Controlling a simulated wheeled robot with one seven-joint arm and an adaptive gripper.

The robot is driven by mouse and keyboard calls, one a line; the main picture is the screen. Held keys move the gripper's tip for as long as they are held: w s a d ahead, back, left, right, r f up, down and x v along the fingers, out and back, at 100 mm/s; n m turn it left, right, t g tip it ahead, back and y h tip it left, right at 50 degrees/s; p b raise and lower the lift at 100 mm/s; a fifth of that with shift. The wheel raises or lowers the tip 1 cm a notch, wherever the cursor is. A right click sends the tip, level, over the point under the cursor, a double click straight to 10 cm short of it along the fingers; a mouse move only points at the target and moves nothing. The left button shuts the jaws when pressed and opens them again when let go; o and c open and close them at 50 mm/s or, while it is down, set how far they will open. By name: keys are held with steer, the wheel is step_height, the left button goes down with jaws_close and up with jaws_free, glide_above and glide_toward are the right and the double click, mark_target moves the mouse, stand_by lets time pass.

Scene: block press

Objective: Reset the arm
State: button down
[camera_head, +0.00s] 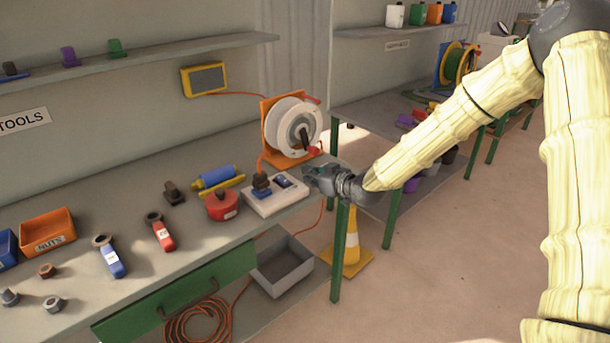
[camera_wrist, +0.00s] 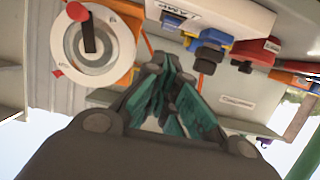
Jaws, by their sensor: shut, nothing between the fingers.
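My arm, in a pale yellow cover, reaches in from the right in the head view. My gripper (camera_head: 312,180) is at the right end of the workbench, beside a white box with blue switches (camera_head: 276,195). In the wrist view my gripper (camera_wrist: 170,75) shows its greenish fingers drawn together with nothing held. The white box (camera_wrist: 225,15) is just past the fingertips there. I cannot tell whether the fingers touch it.
A red round container (camera_head: 221,205), a blue cylinder (camera_head: 215,176) and several tools lie on the workbench (camera_head: 200,255). A traffic cone (camera_head: 351,245) and a grey bin (camera_head: 283,268) are below. The floor at right is clear.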

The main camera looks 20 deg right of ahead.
steer(key=shift+s, duration=0.1)
stand_by(0.4)
steer(key=s+a+f+m+g+h, duration=0.1)
steer(key=s+a+f+m+g, duration=0.15)
steer(key=s+f, duration=1.05)
steer(key=s+a+f+m+g+h, duration=0.1)
steer(key=s+a+f+g+h, duration=0.2)
steer(key=s+f, duration=0.9)
steer(key=s+d+f+m+g+h, duration=0.1)
steer(key=s+f+g, duration=0.3)
steer(key=s, duration=1)
steer(key=s+d+f+g+h, duration=0.1)
steer(key=s+f+g, duration=0.3)
steer(key=s+f, duration=0.4)
steer(key=s, duration=0.7)
steer(key=shift+d+f+m, duration=0.2)
steer(key=shift+m, duration=0.15)
